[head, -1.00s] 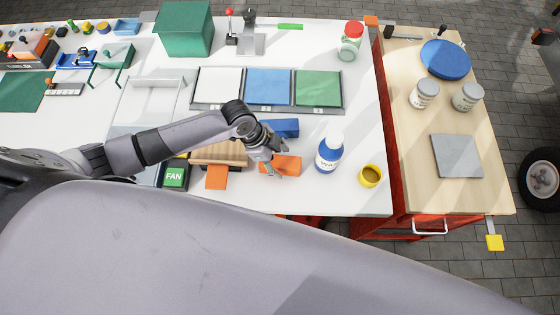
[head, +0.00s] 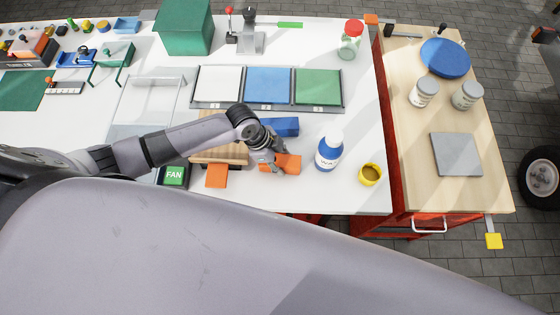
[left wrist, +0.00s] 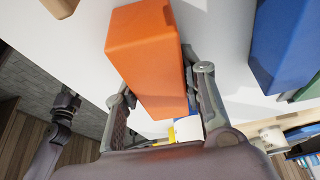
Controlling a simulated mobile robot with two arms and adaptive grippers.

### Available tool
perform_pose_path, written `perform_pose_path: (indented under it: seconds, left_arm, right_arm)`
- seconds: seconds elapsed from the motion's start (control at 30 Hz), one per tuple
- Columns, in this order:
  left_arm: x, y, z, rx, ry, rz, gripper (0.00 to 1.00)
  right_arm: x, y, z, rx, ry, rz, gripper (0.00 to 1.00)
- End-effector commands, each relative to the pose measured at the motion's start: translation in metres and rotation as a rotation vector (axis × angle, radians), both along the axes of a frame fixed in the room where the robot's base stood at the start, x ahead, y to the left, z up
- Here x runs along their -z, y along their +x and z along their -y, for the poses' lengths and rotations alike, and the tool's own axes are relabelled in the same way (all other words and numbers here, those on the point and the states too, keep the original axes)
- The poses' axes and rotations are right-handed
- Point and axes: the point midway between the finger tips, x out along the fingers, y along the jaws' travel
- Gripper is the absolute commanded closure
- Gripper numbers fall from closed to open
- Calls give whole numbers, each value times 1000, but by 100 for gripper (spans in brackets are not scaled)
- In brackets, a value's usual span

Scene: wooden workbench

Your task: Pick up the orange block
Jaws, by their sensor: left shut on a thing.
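The orange block (head: 290,163) is at the front middle of the white bench, partly covered by my left gripper (head: 275,163) in the head view. In the left wrist view the block (left wrist: 148,60) lies lengthwise between the two fingers of my left gripper (left wrist: 162,90). The gripper is shut on it. I cannot tell whether the block is clear of the bench top. My right gripper does not show.
A blue block (head: 284,127) lies just behind. A white and blue bottle (head: 329,153) and a yellow cup (head: 370,174) stand to the right. A wooden block (head: 222,153), an orange piece (head: 216,176) and a FAN box (head: 174,176) are to the left.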

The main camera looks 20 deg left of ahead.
Motion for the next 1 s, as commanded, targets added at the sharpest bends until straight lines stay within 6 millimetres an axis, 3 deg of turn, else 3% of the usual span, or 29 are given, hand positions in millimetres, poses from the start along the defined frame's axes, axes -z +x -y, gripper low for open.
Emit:
perform_pose_path:
  seconds: [0.23, 0.67, 0.83, 1.0]
  left_arm:
    - [0, 0, 0, 0, 0, 0, 95]
    - [-11, 1, 0, 0, -1, 2, 96]
    - [-42, 2, 0, 2, -2, 7, 96]
    - [-94, 2, 0, 2, -1, 10, 96]
  right_arm:
    - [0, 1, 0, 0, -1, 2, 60]
    - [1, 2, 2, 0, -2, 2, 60]
    - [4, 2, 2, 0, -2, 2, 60]
    - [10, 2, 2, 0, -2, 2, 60]
